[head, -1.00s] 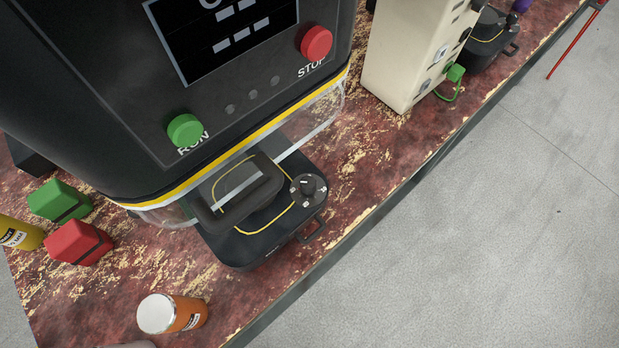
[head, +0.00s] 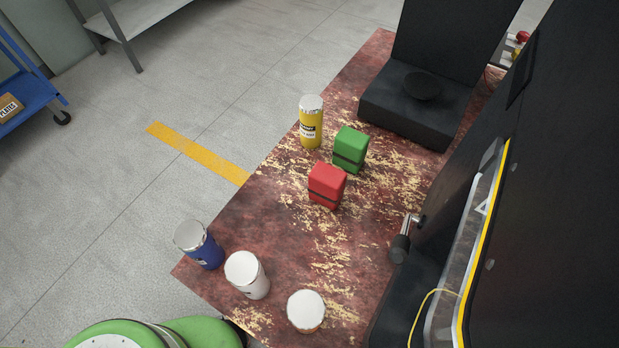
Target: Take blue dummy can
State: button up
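The blue dummy can (head: 204,250) stands upright at the near left corner of the worn red table, with a silver lid and a small label. A white can (head: 247,275) stands just to its right. My gripper is not in this view, so nothing shows of what it holds.
A can with a pale lid (head: 307,311) stands right of the white can. A red block (head: 327,186), a green block (head: 350,149) and a yellow can (head: 311,122) stand farther back. The black machine (head: 539,200) fills the right side. Open floor (head: 110,220) lies left of the table (head: 262,213).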

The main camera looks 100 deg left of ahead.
aim_at(191, 237)
jog(key=k+l+u, duration=0.1)
jog(key=u, duration=0.3)
jog(key=k+u, duration=0.5)
jog(key=u, duration=0.3)
jog(key=k+j+u, duration=0.1)
jog(key=k+j, duration=0.15)
jog(key=k, duration=0.15)
jog(key=k+j+u, duration=0.1)
jog(key=k+j, duration=0.2)
jog(key=k+j+z, duration=0.1)
jog(key=z, duration=0.3)
jog(key=k+j+z, duration=0.1)
jog(key=j+z, duration=0.25)
